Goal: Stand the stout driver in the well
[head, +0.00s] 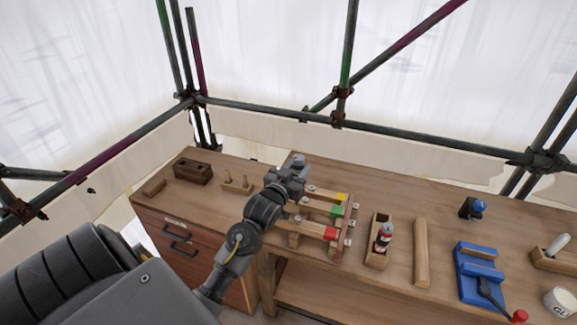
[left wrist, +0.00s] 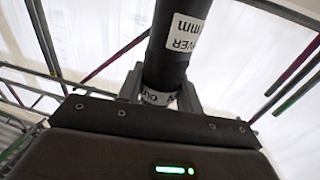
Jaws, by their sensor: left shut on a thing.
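My left gripper (head: 290,176) is above the middle of the wooden bench, near its back edge. In the left wrist view it is shut on a thick dark cylinder (left wrist: 172,55) with white labels. The lettering is cut off, ending in "VER" and "mm", so it looks like the stout driver. Its far end runs out of the top of that view. In the head view the gripper mostly hides it. A dark wooden block with holes (head: 193,172) stands at the back left. I cannot tell which thing is the well. My right gripper is not in view.
A rack with yellow, green and red blocks (head: 338,212) lies just right of my arm. Further right are an open wooden box (head: 377,255) holding a red-and-white item, a wooden bar (head: 421,253), and a blue stand (head: 478,275). Scaffold poles (head: 420,140) cross behind the bench.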

